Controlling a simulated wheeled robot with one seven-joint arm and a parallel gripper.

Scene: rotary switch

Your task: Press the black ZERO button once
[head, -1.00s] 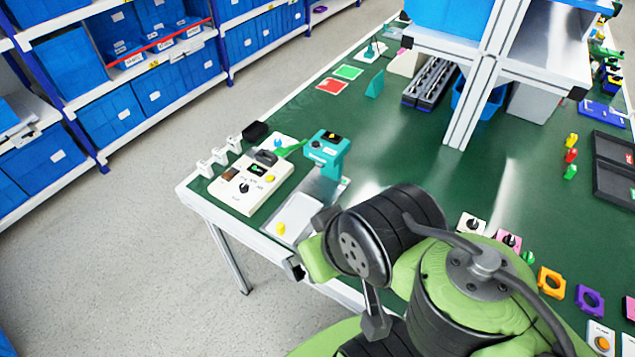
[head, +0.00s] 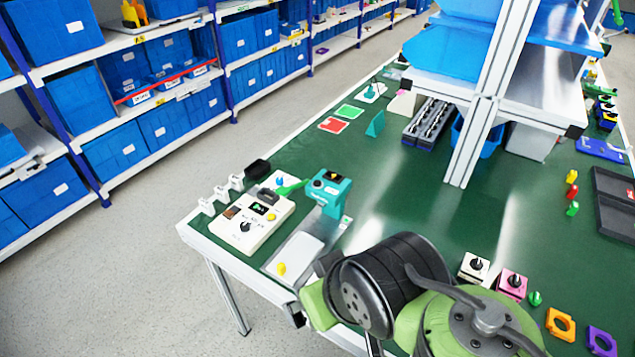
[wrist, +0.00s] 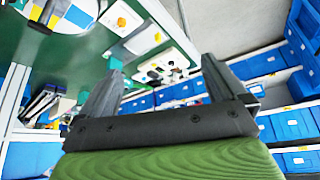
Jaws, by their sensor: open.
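No label reading ZERO is legible, so I cannot tell which control is the black ZERO button. A cream control panel (head: 241,222) stands at the table's near left corner, with a small dark display, a black knob (head: 246,227) and a yellow button (head: 271,217). Beside it on the right is a teal device (head: 329,192) with small dark parts on top. The panel also shows beyond my fingers in the wrist view (wrist: 178,58). My gripper (wrist: 162,66) is open and empty, apart from the panel. In the head view my arm hides the fingertips.
A metal plate with a white pad (head: 297,254) lies in front of the teal device. White (head: 473,267) and pink (head: 511,284) knob boxes stand right of my arm. Shelves with blue bins (head: 112,155) line the left. A metal post (head: 474,140) rises from the green table (head: 400,200).

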